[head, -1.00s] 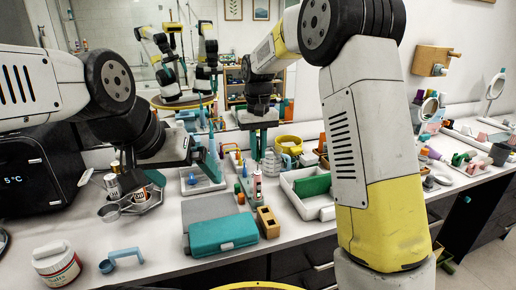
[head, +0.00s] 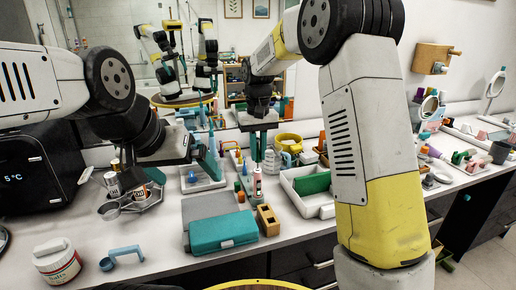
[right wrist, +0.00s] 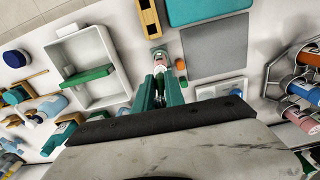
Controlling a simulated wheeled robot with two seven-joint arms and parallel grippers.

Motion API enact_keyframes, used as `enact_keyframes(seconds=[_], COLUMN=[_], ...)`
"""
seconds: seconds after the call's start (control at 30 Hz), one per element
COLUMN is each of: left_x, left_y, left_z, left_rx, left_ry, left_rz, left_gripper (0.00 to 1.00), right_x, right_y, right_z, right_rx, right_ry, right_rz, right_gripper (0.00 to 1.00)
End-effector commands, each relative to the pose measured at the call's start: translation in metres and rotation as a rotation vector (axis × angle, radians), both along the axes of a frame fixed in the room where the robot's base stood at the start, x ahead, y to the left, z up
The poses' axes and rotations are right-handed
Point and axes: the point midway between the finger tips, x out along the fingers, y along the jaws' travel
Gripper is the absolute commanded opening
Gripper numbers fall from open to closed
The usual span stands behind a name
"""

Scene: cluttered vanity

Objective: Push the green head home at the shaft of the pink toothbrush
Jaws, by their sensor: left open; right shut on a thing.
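My right gripper (head: 258,156) points down near the middle of the vanity, its green fingers close together. In the right wrist view (right wrist: 161,88) the fingers are shut on a narrow thing between them. This appears to be the toothbrush's green head, but the fingers hide most of it. The pink toothbrush (head: 257,187) stands upright below those fingers; its pink and white shaft (right wrist: 160,65) shows just past the fingertips. I cannot tell whether head and shaft are fully joined. My left gripper (head: 184,172) is open, fingers wide apart, to the left and holding nothing visible.
A teal case (head: 222,233) and a wooden block with holes (head: 268,221) lie in front of the toothbrush. A white tray (head: 292,196) with a green item stands to its right. A metal holder with cans (head: 110,211) is at left.

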Motion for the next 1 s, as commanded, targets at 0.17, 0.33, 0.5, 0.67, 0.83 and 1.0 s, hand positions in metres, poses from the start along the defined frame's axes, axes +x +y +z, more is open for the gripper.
enact_keyframes(seconds=[0.17, 0.33, 0.5, 0.67, 0.83, 1.0], left_x=[0.0, 0.0, 0.0, 0.0, 0.0, 0.0], left_y=[0.0, 0.0, 0.0, 0.0, 0.0, 0.0], left_z=[0.0, 0.0, 0.0, 0.0, 0.0, 0.0], left_rx=[0.0, 0.0, 0.0, 0.0, 0.0, 0.0], left_ry=[0.0, 0.0, 0.0, 0.0, 0.0, 0.0], left_rz=[0.0, 0.0, 0.0, 0.0, 0.0, 0.0], left_gripper=[1.0, 1.0, 1.0, 1.0, 1.0, 1.0], right_x=[0.0, 0.0, 0.0, 0.0, 0.0, 0.0], right_y=[0.0, 0.0, 0.0, 0.0, 0.0, 0.0], right_z=[-0.005, -0.009, -0.014, -0.018, -0.022, -0.023], right_rx=[0.0, 0.0, 0.0, 0.0, 0.0, 0.0], right_ry=[0.0, 0.001, 0.001, 0.001, 0.001, 0.001], right_rz=[0.0, 0.0, 0.0, 0.0, 0.0, 0.0], right_gripper=[0.0, 0.0, 0.0, 0.0, 0.0, 0.32])
